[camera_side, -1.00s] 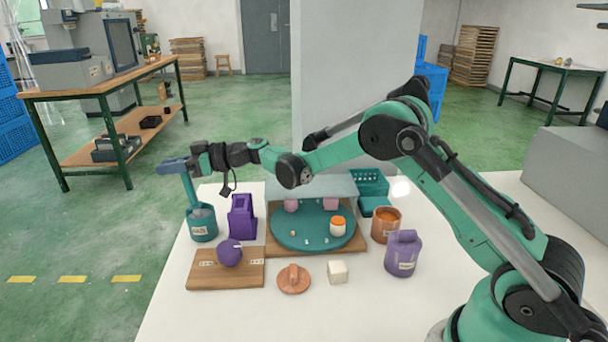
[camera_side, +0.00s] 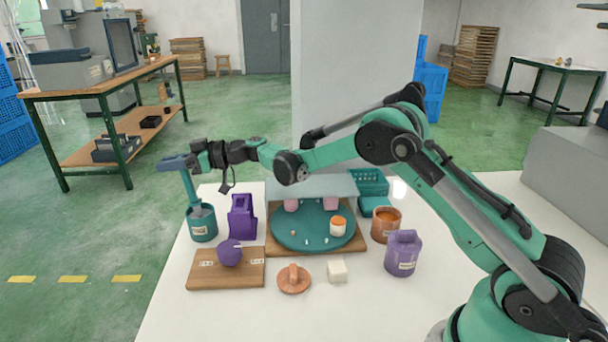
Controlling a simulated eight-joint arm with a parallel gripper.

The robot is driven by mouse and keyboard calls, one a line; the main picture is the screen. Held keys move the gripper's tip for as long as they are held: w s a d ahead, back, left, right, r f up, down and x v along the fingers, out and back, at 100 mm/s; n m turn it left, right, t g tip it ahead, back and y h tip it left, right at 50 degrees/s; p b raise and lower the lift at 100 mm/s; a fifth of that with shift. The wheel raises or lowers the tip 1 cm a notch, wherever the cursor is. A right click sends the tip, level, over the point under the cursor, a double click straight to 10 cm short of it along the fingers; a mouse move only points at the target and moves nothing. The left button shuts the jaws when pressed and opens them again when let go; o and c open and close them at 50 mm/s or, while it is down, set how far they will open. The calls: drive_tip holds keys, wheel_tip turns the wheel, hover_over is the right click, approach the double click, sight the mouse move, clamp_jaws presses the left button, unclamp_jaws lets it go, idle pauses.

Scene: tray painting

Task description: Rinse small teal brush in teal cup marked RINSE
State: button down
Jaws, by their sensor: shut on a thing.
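The teal cup (camera_side: 202,230) with a pale label stands at the left side of the white table; its lettering is too small to read. The small teal brush (camera_side: 191,187) points down, its lower end inside the cup mouth. My gripper (camera_side: 178,163) is above the cup, shut on the brush's upper end. The brush leans slightly, top to the left. Its bristles are hidden in the cup.
A purple holder (camera_side: 242,216) stands close to the right of the cup. A round teal tray (camera_side: 313,238) bears several small items. An orange cup (camera_side: 386,225) and purple jug (camera_side: 402,253) stand right.

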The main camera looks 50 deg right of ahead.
drive_tip(key=shift+w+a+r, duration=0.1)
drive_tip(key=shift+w+r, duration=0.05)
drive_tip(key=shift+r, duration=0.95)
drive_tip(key=shift+w+r, duration=0.15)
drive_tip(key=shift+r, duration=0.95)
drive_tip(key=shift+r, duration=0.1)
wheel_tip(320, 180, up, 4)
drive_tip(key=shift+r, duration=0.15)
